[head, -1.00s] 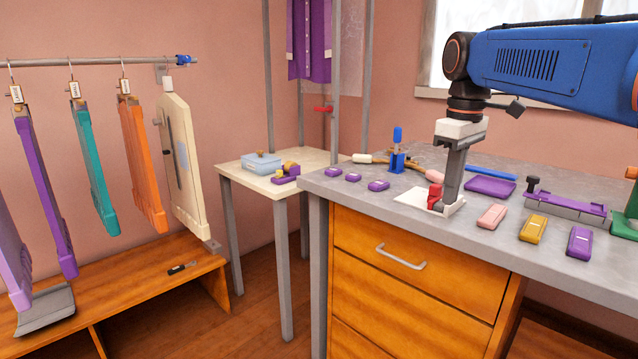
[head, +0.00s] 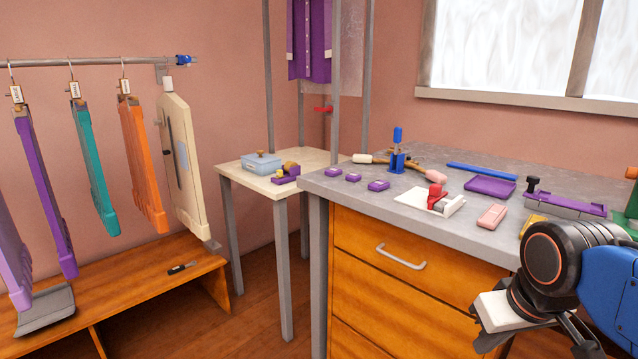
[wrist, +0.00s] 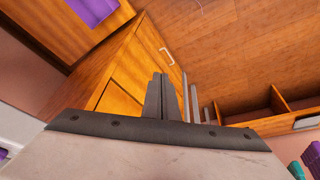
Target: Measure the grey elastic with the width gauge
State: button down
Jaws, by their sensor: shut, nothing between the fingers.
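A white plate (head: 414,197) with a red clamp-like part (head: 437,193) and a small grey-white piece beside it lies near the bench's front edge in the head view; it may be the width gauge. I cannot make out the grey elastic for certain. My gripper (head: 488,340) is at the lower right in the head view, in front of the drawers and away from the plate. In the wrist view my gripper (wrist: 161,98) is shut and empty, its two grey fingers together. The plate is not visible in the wrist view.
On the grey bench (head: 400,213) are several small purple blocks, a pink block (head: 492,216), a blue-handled tool (head: 397,150), a purple tray (head: 490,186) and a purple fixture (head: 565,205). My arm hides the bench's right front. A side table (head: 235,170) stands left; floor between is clear.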

jog(key=shift+m+t, duration=0.3)
jog(key=shift+m, duration=0.3)
jog(key=s+f, duration=0.1)
jog(key=f, duration=0.1)
jog(key=s+f, duration=0.1)
jog(key=f, duration=0.1)
jog(key=shift+s+d+f, duration=0.1)
jog(key=shift+s, duration=0.2)
jog(key=shift+w, duration=0.1)
dwell(0.6)
